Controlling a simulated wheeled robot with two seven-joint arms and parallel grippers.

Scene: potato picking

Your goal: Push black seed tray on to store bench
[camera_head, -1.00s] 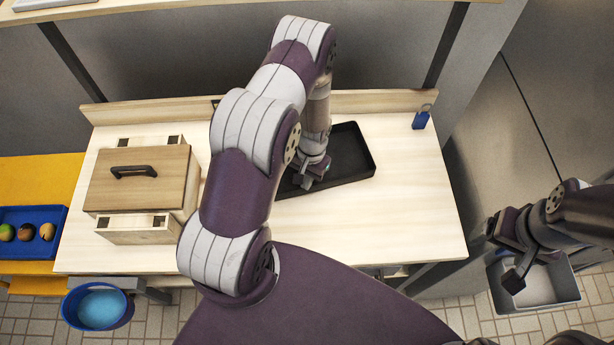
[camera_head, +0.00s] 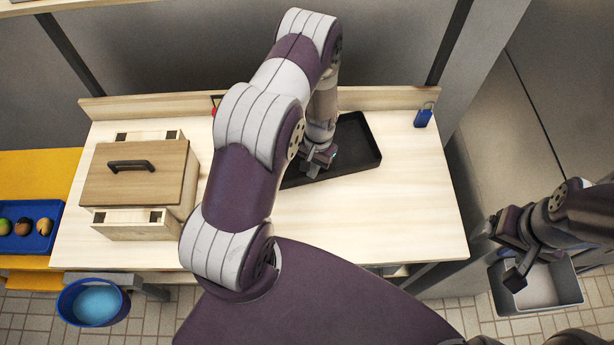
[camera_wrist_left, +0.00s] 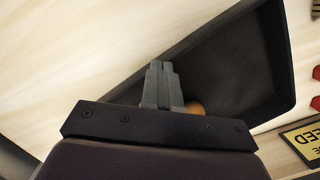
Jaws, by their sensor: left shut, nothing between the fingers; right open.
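The black seed tray (camera_head: 362,150) lies on the light wooden bench (camera_head: 400,210), right of the middle and turned a little askew. My left arm hides its left part in the head view. My left gripper (camera_head: 318,162) is low over the tray's left part. In the left wrist view, its shut, empty fingers (camera_wrist_left: 160,68) overlap the near-left rim of the tray (camera_wrist_left: 275,60); I cannot tell if they touch it. A small brown round thing (camera_wrist_left: 195,107) shows partly behind the fingers. My right gripper (camera_head: 510,252) is open, off the bench to the right.
A wooden box with a handled lid (camera_head: 135,180) stands on the bench's left. A blue padlock (camera_head: 424,116) stands at the back right. A blue bucket (camera_head: 93,302) and a grey bin (camera_head: 540,288) are below the bench. The bench's front right is clear.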

